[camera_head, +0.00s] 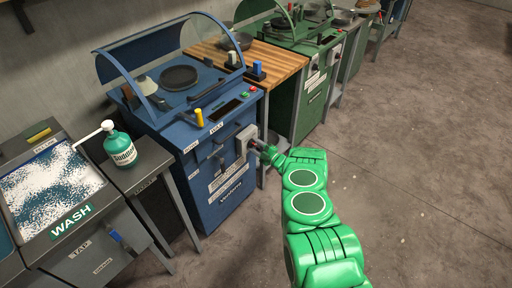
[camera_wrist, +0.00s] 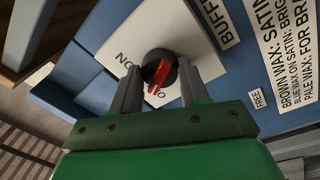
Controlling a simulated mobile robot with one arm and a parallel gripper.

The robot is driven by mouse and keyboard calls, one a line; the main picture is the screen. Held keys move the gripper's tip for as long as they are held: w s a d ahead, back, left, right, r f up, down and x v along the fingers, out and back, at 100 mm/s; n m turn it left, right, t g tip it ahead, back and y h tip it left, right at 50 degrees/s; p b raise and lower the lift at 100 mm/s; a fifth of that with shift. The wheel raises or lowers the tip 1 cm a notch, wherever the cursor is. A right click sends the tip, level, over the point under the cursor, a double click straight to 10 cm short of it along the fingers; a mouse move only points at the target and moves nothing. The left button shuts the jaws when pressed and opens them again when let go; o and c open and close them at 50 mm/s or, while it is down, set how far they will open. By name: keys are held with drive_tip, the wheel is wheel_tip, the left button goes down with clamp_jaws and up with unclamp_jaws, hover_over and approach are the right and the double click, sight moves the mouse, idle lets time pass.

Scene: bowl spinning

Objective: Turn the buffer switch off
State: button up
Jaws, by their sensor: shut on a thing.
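The red bar lies tilted, running from upper right to lower left. Lettering beside the knob is partly covered, so I cannot tell which mark it points to. My gripper (camera_wrist: 161,86) has one grey finger on each side of the knob and is shut on it. In the head view the grey switch box (camera_head: 244,136) sits on the front of the blue machine (camera_head: 226,185), with my gripper (camera_head: 257,146) at it.
A wooden-topped bench (camera_head: 275,62) and a green machine (camera_head: 311,90) stand beyond the blue machine. A green-and-white bottle (camera_head: 120,150) stands on a small table at left, beside the wash tray (camera_head: 60,188). The floor (camera_head: 420,150) at right is clear.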

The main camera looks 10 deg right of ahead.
drive_tip(key=shift+a+n, duration=0.1)
drive_tip(key=shift+n, duration=2)
drive_tip(key=o, duration=1.1)
drive_tip(key=shift+c, duration=0.2)
drive_tip(key=v, duration=0.7)
drive_tip(key=shift+s+d, duration=0.25)
drive_tip(key=shift+d, duration=0.15)
drive_tip(key=shift+f, duration=0.1)
